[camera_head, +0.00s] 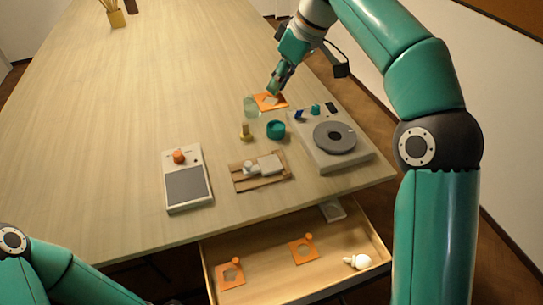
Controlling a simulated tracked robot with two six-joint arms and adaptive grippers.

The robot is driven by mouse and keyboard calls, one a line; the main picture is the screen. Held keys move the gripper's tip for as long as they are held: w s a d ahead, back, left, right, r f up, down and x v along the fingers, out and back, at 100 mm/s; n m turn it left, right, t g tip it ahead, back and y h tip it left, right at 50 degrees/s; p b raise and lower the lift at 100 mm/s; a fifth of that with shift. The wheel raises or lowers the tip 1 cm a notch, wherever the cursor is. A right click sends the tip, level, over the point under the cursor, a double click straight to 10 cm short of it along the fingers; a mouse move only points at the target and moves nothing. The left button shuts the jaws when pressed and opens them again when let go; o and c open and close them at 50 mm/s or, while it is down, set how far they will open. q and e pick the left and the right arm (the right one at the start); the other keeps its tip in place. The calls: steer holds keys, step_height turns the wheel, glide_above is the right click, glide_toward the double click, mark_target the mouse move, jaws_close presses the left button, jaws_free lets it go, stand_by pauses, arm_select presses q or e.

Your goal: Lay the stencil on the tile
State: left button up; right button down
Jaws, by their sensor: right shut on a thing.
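My right gripper (274,92) reaches down over the table and is shut on an orange stencil (264,105). A pale patch shows in the middle of the stencil; I cannot tell whether it is a tile beneath or the tabletop seen through the cutout. I cannot tell whether the stencil touches the surface. The knob it may have is hidden by the fingers. Two more orange stencils with cutouts and round knobs lie in the open drawer, one at the left (222,284) and one in the middle (298,258). My left gripper is out of view.
A pale green jar (250,107), a teal pot (276,130) and a brass piece (245,133) stand near the gripper. A turntable device (350,160) is to the right. A wooden board (243,186) and a grey-padded device (188,190) sit nearer.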

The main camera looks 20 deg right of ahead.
steer(key=b, duration=0.2)
glide_above(271, 155)
steer(key=d, duration=0.1)
step_height(271, 155, down, 6)
steer(key=f, duration=0.3)
steer(key=f+b, duration=0.1)
steer(key=f, duration=0.4)
steer(key=shift+s+d+f, duration=0.2)
steer(key=shift+s+f, duration=0.1)
steer(key=shift+s, duration=0.1)
steer(key=shift+f+b, duration=0.35)
steer(key=shift+f, duration=2.2)
steer(key=c, duration=1.1)
jaws_free()
steer(key=shift+c, duration=0.2)
